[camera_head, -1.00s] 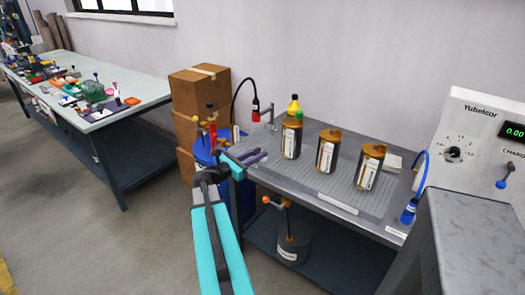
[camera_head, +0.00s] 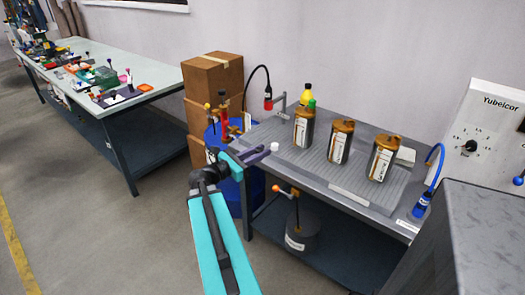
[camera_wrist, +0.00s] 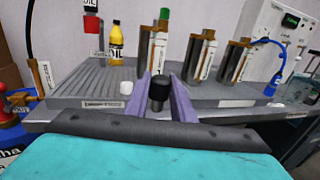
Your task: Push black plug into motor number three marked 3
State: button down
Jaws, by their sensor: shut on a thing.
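My gripper (camera_head: 262,156) is at the left front of the grey workbench (camera_head: 385,208). In the wrist view its purple fingers (camera_wrist: 160,92) are shut on a small black plug (camera_wrist: 159,88), which stands upright between the tips. Three brown and black motors with white labels stand on the bench beyond the gripper: left (camera_head: 304,128), middle (camera_head: 339,146) and right (camera_head: 383,162). The left one has a green piece (camera_head: 312,104) at its top. The label numbers are too small to read. The plug is apart from all three motors.
A small white cap (camera_wrist: 126,88) is left of the fingers. A yellow bottle (camera_wrist: 117,42) and a red hanging piece (camera_wrist: 92,25) are behind. A blue connector (camera_head: 421,206) on a hose is at the right.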

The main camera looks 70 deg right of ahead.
dwell(0.3)
jog(key=shift+w+a, duration=0.1)
jog(key=shift+w, duration=0.1)
jog(key=w+a+f+n+t+h, duration=0.15)
jog(key=w+a+n+t, duration=0.65)
jog(key=w+a, duration=1.75)
jog(key=w+a+n+t+y, duration=0.1)
jog(key=w+a+t, duration=0.2)
jog(key=a, duration=0.8)
jog(key=w+a+n+t+y, duration=0.1)
jog(key=w+a+t, duration=0.3)
jog(key=a, duration=0.7)
jog(key=w+a+n+t+y, duration=0.1)
jog(key=w+a+n+t, duration=0.2)
jog(key=a, duration=0.9)
jog(key=shift+w+f+t, duration=0.2)
jog(key=shift+w+t, duration=0.2)
jog(key=shift+t, duration=0.3)
jog(key=shift+d, duration=0.1)
